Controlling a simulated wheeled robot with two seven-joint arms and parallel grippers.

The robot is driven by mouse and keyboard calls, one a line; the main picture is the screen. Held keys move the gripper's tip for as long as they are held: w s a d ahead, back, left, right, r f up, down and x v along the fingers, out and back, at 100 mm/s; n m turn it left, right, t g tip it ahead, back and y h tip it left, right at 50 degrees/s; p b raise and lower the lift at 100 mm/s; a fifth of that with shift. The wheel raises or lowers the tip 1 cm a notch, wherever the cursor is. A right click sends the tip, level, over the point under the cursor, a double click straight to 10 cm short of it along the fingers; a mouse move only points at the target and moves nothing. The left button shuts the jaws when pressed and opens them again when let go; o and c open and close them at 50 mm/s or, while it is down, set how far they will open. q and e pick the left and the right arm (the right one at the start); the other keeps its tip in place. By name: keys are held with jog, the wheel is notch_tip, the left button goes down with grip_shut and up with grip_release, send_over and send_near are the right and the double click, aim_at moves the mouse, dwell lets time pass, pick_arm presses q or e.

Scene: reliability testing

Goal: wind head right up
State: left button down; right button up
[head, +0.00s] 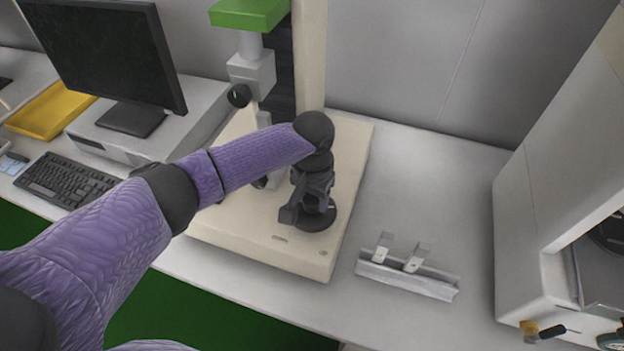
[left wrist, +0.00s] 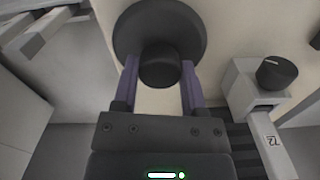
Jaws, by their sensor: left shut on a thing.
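A cream test stand (head: 240,240) stands on the bench, with a tall column at its back. Its pale head block (head: 252,72) sits on the column with a green block (head: 250,12) above it. A dark round handwheel (head: 318,222) with a central knob lies on the base's right part. My left gripper (head: 312,200) points down over the handwheel. In the left wrist view, its purple fingers (left wrist: 160,85) are on both sides of the handwheel's dark knob (left wrist: 160,65), shut on it. My wrist partly hides the wheel in the head view. My right gripper is not in view.
A metal rail with two upright brackets (head: 408,278) lies right of the stand. A white machine (head: 540,220) stands at the far right. A monitor (head: 105,50), keyboard (head: 65,182) and yellow tray (head: 52,110) are at left. The bench behind the rail is clear.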

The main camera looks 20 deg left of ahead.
aim_at(313, 199)
pick_arm(q)
jog(key=shift+r+m+p, duration=0.3)
jog(key=shift+m+p, duration=0.15)
jog(key=shift+m, duration=0.35)
jog(key=shift+w+m+p, duration=0.1)
jog(key=shift+m+p, duration=0.5)
jog(key=shift+m, duration=0.8)
jog(key=shift+c, duration=0.7)
grip_release()
jog(key=shift+f, duration=0.1)
notch_tip(313, 199, up, 10)
jog(key=p, duration=0.3)
jog(key=shift+d+f, duration=0.1)
